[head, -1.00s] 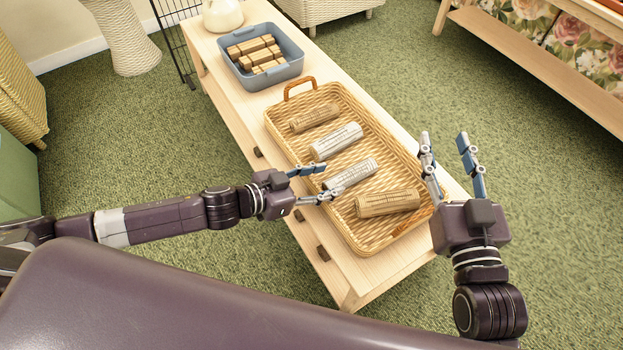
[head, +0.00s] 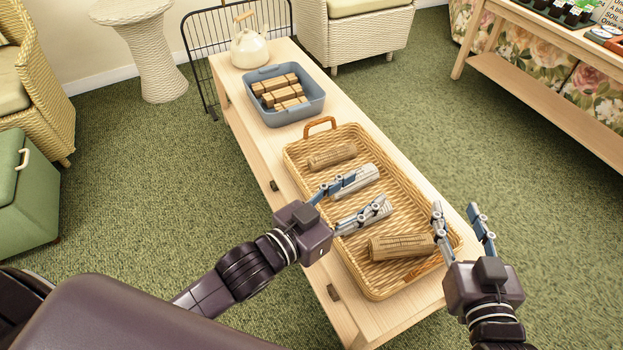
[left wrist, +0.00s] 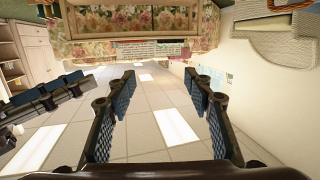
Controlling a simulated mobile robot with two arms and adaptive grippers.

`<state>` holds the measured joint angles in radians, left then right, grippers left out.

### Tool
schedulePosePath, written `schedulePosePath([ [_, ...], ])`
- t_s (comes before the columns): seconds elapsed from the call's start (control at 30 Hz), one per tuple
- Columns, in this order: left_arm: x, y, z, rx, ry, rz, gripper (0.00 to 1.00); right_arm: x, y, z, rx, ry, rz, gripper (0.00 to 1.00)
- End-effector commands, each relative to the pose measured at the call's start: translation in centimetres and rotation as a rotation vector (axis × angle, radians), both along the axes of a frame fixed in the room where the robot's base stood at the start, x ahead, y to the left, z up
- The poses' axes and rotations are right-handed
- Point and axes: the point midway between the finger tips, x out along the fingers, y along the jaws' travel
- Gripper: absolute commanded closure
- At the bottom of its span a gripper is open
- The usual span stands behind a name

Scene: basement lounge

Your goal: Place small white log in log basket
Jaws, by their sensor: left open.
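The log basket is a wide wicker tray (head: 419,198) on the low wooden table, with a brown handle at its far end. A brown log (head: 332,157) lies at the far end and a larger tan log (head: 402,246) at the near end. My right gripper (head: 458,217) is open and empty at the basket's right near corner.
A blue-grey bin (head: 292,112) of wooden blocks and a cream kettle (head: 251,45) stand farther along the table (head: 236,92). A black wire screen (head: 200,62) stands behind. A green chest (head: 24,190) is at left. Green carpet is clear on both sides.

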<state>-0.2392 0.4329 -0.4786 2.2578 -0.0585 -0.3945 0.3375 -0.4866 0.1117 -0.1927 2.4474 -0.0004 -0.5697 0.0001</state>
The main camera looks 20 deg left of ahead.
Motion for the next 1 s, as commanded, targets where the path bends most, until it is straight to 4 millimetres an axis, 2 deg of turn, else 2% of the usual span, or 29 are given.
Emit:
schedulePosePath([
  [0.1, -0.1, 3.0, 1.6, -0.01, 0.009, 0.123, 0.53, 0.0, 0.0, 0.0, 0.0, 0.0, 0.0, 0.6],
  [0.2, -0.4, 5.7, 2.0, 0.01, 0.024, 0.207, 0.53, 0.0, 0.0, 0.0, 0.0, 0.0, 0.0, 0.6],
  [0.3, -0.8, 7.7, 2.0, 0.031, 0.041, 0.266, 0.53, 0.0, 0.0, 0.0, 0.0, -0.001, 0.0, 0.6],
  [0.4, -1.2, 8.9, 1.9, 0.047, 0.051, 0.297, 0.53, 0.0, 0.0, 0.0, 0.0, -0.001, 0.0, 0.6],
  [1.0, -1.2, 9.2, 1.9, 0.054, 0.053, 0.305, 0.53, 0.0, 0.1, 0.1, 0.002, -0.005, 0.003, 0.6],
])
